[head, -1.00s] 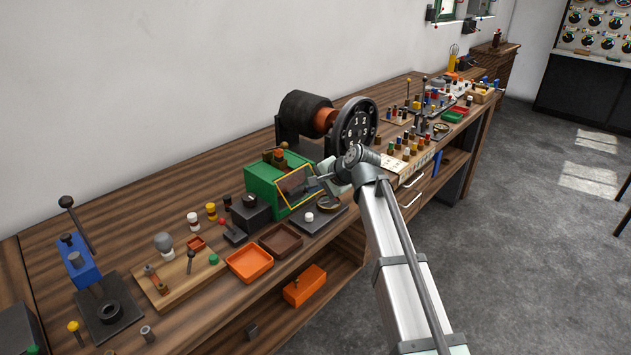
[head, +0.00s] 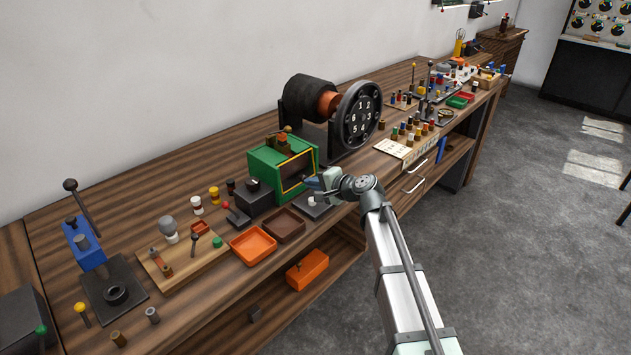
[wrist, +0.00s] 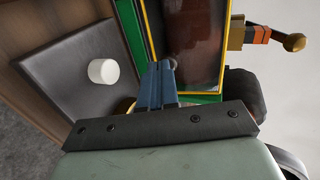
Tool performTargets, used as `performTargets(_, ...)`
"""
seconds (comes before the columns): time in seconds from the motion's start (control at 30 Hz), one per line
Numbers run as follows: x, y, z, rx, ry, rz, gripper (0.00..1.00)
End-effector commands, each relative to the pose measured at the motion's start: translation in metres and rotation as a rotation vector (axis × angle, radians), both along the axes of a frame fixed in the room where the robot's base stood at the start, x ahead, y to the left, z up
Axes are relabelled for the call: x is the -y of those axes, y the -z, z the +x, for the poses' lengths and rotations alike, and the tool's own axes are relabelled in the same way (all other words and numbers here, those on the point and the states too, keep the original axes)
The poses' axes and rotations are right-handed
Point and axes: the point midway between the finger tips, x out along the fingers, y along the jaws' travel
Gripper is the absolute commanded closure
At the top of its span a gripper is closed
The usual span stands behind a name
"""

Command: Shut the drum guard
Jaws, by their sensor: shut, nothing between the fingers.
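A green box (head: 268,175) stands on the bench with a dark panel framed in yellow (head: 297,171) at its front; I take this panel to be the drum guard. It stands nearly upright in the box's front opening; I cannot tell whether it is fully flush. My gripper (head: 309,182) is shut and empty, with its tips close to the panel's lower right part. In the wrist view, the blue fingers (wrist: 163,82) lie together beside the yellow-edged panel (wrist: 186,35), overlapping its edge; contact is unclear. The green housing (wrist: 130,25) shows along the panel's edge.
A black drum (head: 309,98) with a numbered disc (head: 359,115) stands behind the box. A dark plate with a white knob (head: 312,201) lies in front, under my gripper. A brown tray (head: 285,225) and an orange tray (head: 253,245) sit to the left.

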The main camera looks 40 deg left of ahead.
Motion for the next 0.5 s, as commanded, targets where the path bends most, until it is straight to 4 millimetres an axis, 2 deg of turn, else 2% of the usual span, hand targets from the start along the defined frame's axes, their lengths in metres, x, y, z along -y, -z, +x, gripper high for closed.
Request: performTargets(0.5,-0.012,0.013,0.0,0.0,0.0,-0.001,1.0)
